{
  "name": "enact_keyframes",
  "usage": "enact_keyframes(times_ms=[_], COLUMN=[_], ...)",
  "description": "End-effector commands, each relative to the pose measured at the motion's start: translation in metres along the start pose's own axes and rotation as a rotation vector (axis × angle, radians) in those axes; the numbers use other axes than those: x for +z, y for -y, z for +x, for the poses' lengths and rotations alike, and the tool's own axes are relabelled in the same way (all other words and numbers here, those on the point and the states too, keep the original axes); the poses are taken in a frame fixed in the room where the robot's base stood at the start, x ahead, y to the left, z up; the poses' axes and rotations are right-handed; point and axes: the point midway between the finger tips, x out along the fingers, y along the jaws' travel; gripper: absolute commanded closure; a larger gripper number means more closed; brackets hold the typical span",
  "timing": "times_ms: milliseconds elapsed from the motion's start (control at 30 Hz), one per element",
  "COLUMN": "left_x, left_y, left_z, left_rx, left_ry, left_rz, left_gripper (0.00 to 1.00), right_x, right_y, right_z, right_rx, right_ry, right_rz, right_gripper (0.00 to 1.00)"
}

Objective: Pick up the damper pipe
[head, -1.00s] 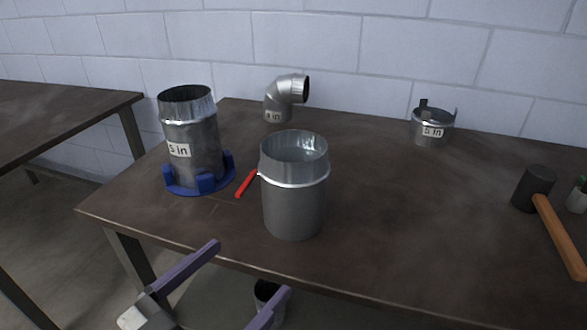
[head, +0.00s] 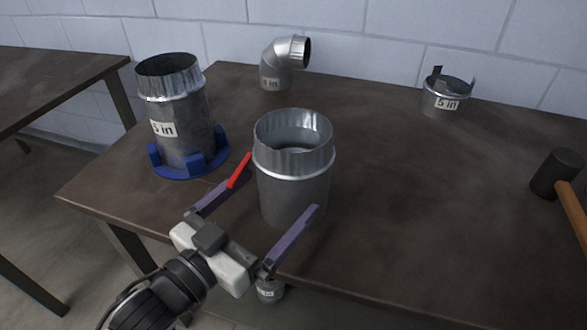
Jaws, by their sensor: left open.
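The damper pipe (head: 292,185), a grey metal cylinder with a crimped upper rim, stands upright near the front edge of the table. A red handle (head: 240,170) shows at its left side; I cannot tell for sure whether it is joined to the pipe. My left gripper (head: 275,196) is open, with its purple fingers pointing at the pipe. One finger is left of the pipe and the other overlaps its lower right front in the picture. I cannot tell whether they touch it. My right gripper is not in view.
A "5 in" pipe (head: 180,115) stands in a blue holder (head: 190,167) at the left. A metal elbow (head: 278,67) and a short collar (head: 440,104) stand at the back. A mallet (head: 558,173) lies at the right. The table (head: 420,190) is clear right of the damper pipe.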

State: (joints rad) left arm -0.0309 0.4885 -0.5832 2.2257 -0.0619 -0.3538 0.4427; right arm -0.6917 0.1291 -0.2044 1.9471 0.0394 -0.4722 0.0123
Motion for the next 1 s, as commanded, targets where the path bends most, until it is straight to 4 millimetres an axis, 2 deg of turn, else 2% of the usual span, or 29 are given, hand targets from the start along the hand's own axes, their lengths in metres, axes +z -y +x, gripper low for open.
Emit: enact_keyframes(times_ms=[200, 300, 567, 667, 800, 1000], left_x=[-0.003, -0.002, -0.001, -0.001, -0.001, -0.004], left_y=[-0.001, -0.002, -0.002, -0.002, -0.002, -0.002], left_z=[0.034, 0.044, 0.047, 0.047, 0.047, 0.047], left_rx=[0.0, 0.0, 0.0, 0.0, 0.0, 0.001], left_ry=[-0.003, -0.002, 0.0, 0.0, -0.001, -0.005], left_rz=[0.0, 0.001, 0.001, 0.001, 0.001, 0.001], left_gripper=[0.0, 0.0, 0.0, 0.14, 0.37, 0.38], right_x=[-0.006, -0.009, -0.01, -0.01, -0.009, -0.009], right_y=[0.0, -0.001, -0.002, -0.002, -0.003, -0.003], right_z=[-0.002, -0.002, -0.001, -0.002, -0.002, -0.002], right_rx=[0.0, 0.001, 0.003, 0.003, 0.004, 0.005], right_ry=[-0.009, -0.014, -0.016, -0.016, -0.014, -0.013], right_rz=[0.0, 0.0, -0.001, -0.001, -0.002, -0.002], right_gripper=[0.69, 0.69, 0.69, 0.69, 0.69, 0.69])
